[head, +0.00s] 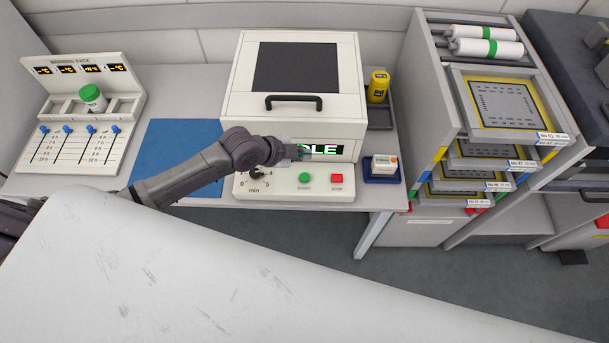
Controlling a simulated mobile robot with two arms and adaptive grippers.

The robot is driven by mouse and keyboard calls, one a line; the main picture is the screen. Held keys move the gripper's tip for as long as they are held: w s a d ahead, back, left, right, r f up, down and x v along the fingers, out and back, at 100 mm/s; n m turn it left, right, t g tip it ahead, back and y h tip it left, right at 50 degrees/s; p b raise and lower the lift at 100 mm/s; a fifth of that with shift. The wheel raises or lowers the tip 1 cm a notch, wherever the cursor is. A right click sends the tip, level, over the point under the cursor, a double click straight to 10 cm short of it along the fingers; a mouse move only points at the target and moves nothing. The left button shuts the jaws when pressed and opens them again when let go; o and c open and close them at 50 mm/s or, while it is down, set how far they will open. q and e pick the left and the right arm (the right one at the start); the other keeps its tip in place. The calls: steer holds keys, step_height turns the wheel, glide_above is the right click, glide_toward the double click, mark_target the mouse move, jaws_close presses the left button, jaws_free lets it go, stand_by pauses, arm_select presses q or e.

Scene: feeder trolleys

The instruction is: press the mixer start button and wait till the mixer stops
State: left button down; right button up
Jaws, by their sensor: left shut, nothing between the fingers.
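The mixer (235,95) is a white box with its dark-windowed lid shut, standing on the bench. Its display (328,149) is lit green; the visible letters look like "DLE" and the left part is hidden by my gripper. The green start button (304,178) and the red stop button (337,178) sit on the front panel. A min dial (256,174) is left of them, partly covered by my arm. My left gripper (300,151) is shut and empty, in front of the display and above the start button in the picture, apart from the button. My right gripper is not in view.
A blue mat (165,150) and a warming rack (90,70) with a green-capped jar (92,97) are on the left. A yellow bottle (378,86) and a small box in a blue tray (382,179) stand right of the mixer. A shelf of framed stencils (505,105) is further right.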

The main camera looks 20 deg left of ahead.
mark_target(303, 178)
arm_select(q)
step_height(303, 178, down, 8)
steer(key=b, duration=0.7)
steer(key=shift+r, duration=0.1)
steer(key=shift+f+b, duration=0.3)
steer(key=shift+f, duration=0.2)
stand_by(0.3)
steer(key=shift+f, duration=0.1)
steer(key=shift+f, duration=0.3)
